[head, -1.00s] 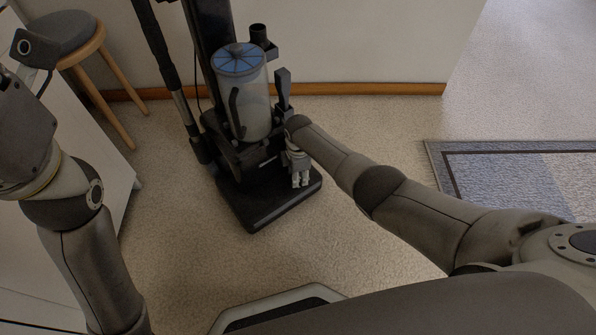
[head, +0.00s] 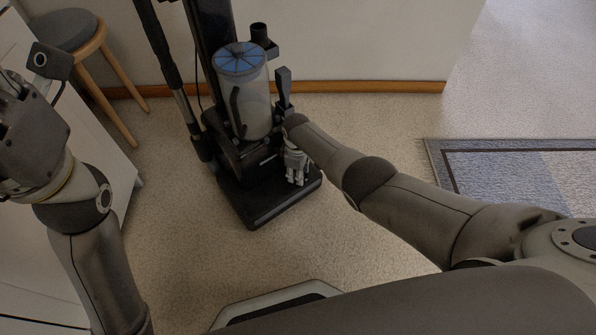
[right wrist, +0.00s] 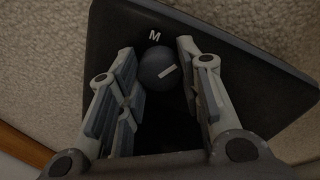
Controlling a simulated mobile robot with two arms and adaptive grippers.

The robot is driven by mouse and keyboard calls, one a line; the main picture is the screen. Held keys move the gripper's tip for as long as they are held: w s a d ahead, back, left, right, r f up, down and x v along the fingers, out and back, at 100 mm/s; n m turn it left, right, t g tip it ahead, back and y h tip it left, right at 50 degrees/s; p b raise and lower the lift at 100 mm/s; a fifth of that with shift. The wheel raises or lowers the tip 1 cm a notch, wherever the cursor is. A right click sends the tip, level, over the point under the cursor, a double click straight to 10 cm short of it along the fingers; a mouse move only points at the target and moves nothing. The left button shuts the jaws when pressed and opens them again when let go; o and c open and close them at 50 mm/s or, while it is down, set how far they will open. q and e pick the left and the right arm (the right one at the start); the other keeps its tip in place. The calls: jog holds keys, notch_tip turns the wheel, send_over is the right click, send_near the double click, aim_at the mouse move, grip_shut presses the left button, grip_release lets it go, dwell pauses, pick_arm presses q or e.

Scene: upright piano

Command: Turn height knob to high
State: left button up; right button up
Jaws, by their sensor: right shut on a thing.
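A black upright vacuum cleaner (head: 250,200) stands on the carpet in the head view. Its base also fills much of the right wrist view (right wrist: 240,65). There, the height knob (right wrist: 157,68) is a round dark knob with a short white mark, tilted up to the right. A white letter M (right wrist: 155,35) is printed just beyond it. My right gripper (head: 296,181) points down at the vacuum's base; in the right wrist view its fingers (right wrist: 156,50) are shut on the knob from both sides. The head view hides the knob. My left gripper (head: 14,88) is at the left edge, away from the vacuum, its fingers unclear.
The vacuum's clear canister with a blue lid (head: 240,62) rises behind the base. A round stool (head: 65,32) and a white cabinet (head: 95,150) are at left. A wall with a wooden baseboard (head: 360,88) is behind. A rug (head: 500,170) lies at right; carpet in front is clear.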

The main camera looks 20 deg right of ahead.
dwell(0.4)
jog(key=o, duration=0.8)
jog(key=shift+c, duration=0.2)
jog(key=shift+r, duration=0.1)
notch_tip(320, 180, up, 12)
jog(key=shift+s+a, duration=0.15)
jog(key=shift+s, duration=0.1)
jog(key=shift+f, duration=0.2)
